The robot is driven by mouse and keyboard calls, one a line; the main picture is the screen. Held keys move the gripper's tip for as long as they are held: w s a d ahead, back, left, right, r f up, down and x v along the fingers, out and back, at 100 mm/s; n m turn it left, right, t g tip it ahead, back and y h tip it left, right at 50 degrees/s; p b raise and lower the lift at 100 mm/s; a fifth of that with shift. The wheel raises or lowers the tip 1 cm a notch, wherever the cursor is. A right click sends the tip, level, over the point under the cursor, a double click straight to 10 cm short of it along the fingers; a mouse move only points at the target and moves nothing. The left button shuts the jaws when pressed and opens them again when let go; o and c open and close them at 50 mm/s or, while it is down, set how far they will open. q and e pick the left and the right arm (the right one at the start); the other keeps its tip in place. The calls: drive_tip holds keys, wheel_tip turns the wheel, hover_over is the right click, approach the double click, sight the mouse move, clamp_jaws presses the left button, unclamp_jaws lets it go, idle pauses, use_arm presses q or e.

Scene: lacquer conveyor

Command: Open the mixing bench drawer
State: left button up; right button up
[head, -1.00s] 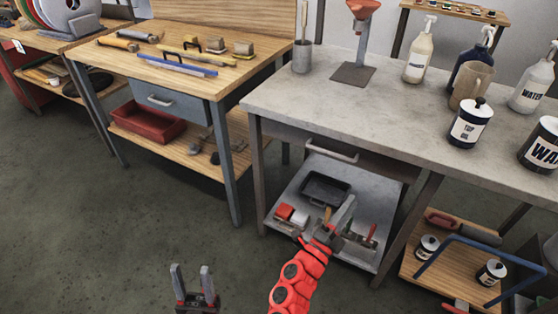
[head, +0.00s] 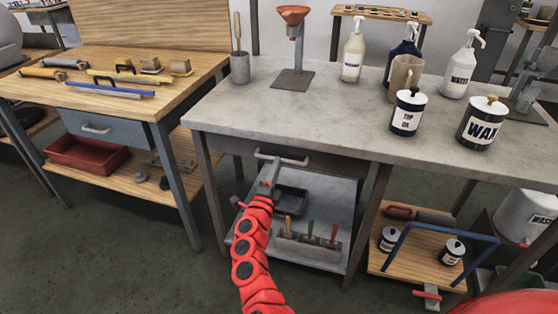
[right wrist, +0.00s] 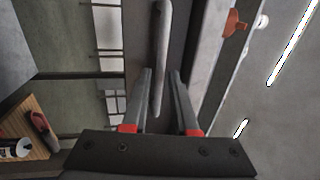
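The mixing bench (head: 215,107) is a grey-topped table in the middle of the head view. Its dark drawer (head: 335,166) sits under the top and looks closed. The pale bar handle (head: 290,160) is on the drawer front. My right gripper (head: 271,174) is at the handle's left part, partly hiding it. In the right wrist view, the handle (right wrist: 160,40) runs between the two fingers of the open right gripper (right wrist: 161,78). A gap shows on each side, so the fingers are around it but not closed on it. My left gripper is out of view.
Below the drawer, a lower shelf (head: 318,256) holds a black tray (head: 291,201) and several tools. Bottles and labelled tins stand on the bench top. A wooden bench (head: 205,70) with its own blue-grey drawer (head: 110,130) stands left. Open floor lies in front.

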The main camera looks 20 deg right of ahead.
drive_tip(key=shift+x, duration=1.8)
clamp_jaws()
